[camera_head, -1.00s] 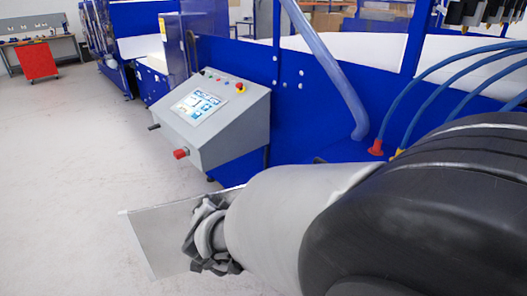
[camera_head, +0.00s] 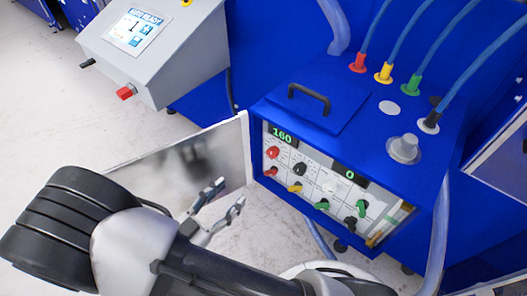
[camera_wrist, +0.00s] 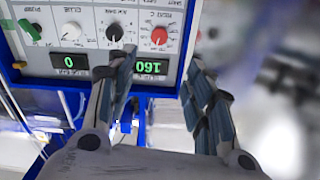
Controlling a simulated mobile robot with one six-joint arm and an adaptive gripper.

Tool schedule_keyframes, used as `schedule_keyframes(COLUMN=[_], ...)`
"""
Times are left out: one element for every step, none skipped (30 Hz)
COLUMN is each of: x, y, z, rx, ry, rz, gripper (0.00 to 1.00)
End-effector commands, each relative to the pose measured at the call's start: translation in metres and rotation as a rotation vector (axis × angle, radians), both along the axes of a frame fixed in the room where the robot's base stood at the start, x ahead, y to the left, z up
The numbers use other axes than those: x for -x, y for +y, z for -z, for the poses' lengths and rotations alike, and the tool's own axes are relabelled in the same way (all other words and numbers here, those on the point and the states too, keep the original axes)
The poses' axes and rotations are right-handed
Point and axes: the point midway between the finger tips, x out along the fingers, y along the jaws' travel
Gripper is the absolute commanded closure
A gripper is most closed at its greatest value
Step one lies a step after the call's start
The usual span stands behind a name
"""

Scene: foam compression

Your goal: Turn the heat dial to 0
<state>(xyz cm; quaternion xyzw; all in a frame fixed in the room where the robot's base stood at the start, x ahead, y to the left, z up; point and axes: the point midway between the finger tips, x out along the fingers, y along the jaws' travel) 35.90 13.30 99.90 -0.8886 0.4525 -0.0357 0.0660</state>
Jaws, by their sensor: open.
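The heat dial is a round red knob (camera_head: 272,152) at the upper left of the control panel. It also shows in the wrist view (camera_wrist: 159,36), ahead of my fingers, with the picture upside down. The green display beside it (camera_head: 282,135) reads 160; in the wrist view this display (camera_wrist: 150,67) shows between my fingers. My gripper (camera_head: 224,196) is open and empty, left of the panel, apart from the dial. In the wrist view its two spread fingers (camera_wrist: 162,72) point toward the panel. The dial's pointer angle is too small to read surely.
A black knob (camera_head: 299,169), white knob (camera_head: 332,184) and green knob (camera_head: 362,207) stand beside the heat dial. Small coloured switches sit below. A second display (camera_head: 350,175) reads 0. An open metal door (camera_head: 180,165) stands left of the blue box (camera_head: 345,105), behind my gripper.

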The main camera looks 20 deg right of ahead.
Motion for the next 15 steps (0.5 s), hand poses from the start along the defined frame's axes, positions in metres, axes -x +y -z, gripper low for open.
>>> schedule_keyframes(x=[-0.005, -0.009, -0.014, -0.018, -0.022, -0.027, -0.031, -0.035, -0.04, -0.044, -0.048, -0.053, -0.057, -0.06, -0.065], y=[-0.01, -0.015, -0.021, -0.027, -0.033, -0.04, -0.045, -0.051, -0.058, -0.063, -0.069, -0.076, -0.081, -0.086, -0.092], z=[0.001, 0.001, 0.001, 0.002, 0.002, 0.002, 0.002, 0.002, 0.002, 0.002, 0.002, 0.002, 0.002, 0.002, 0.002], rx=[0.001, 0.0, -0.001, 0.0, -0.001, -0.002, -0.002, -0.002, -0.003, -0.003, -0.002, -0.002, -0.003, -0.003, -0.003], ry=[0.001, 0.001, 0.001, 0.001, 0.002, 0.001, 0.001, 0.001, 0.001, 0.001, 0.001, 0.001, 0.001, 0.001, 0.001], rz=[0.006, 0.006, 0.007, 0.007, 0.008, 0.008, 0.007, 0.008, 0.008, 0.007, 0.008, 0.008, 0.007, 0.008, 0.007], gripper=[0.52, 0.52, 0.52, 0.52, 0.52, 0.52, 0.52, 0.52, 0.52, 0.52, 0.52, 0.52, 0.52, 0.52, 0.52])
